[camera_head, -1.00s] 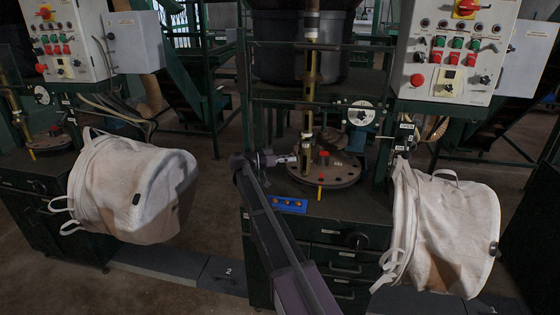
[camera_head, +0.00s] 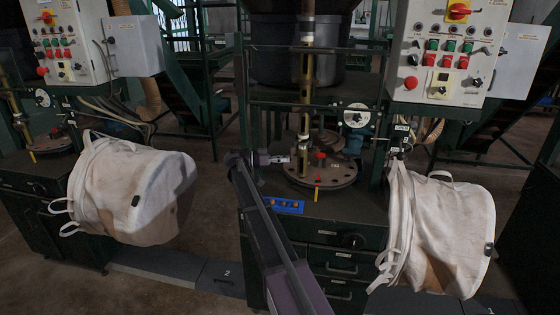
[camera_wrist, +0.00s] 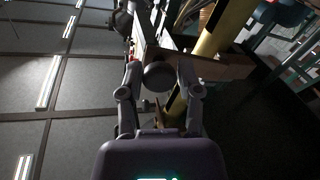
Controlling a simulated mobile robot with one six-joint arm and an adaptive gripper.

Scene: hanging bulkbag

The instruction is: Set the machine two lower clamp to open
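The middle machine has a round metal base plate (camera_head: 335,180) with a red knob (camera_head: 320,154) and a small yellow lever (camera_head: 317,193) at its front. A brass-coloured vertical rod (camera_head: 306,90) rises behind it. I cannot tell for sure which part is the lower clamp or how it is set. My gripper (camera_head: 284,159) is at the left edge of this plate, small in the head view. In the wrist view my gripper (camera_wrist: 160,72) has its fingers apart, with a dark round knob (camera_wrist: 158,76) showing between them. I cannot tell whether they touch it.
A control box (camera_head: 450,50) hangs at upper right. White bulk bags hang at right (camera_head: 440,230) and left (camera_head: 135,190). A blue button strip (camera_head: 285,205) lies on the cabinet top. A plinth marked 2 (camera_head: 225,275) is on the floor left of the cabinet.

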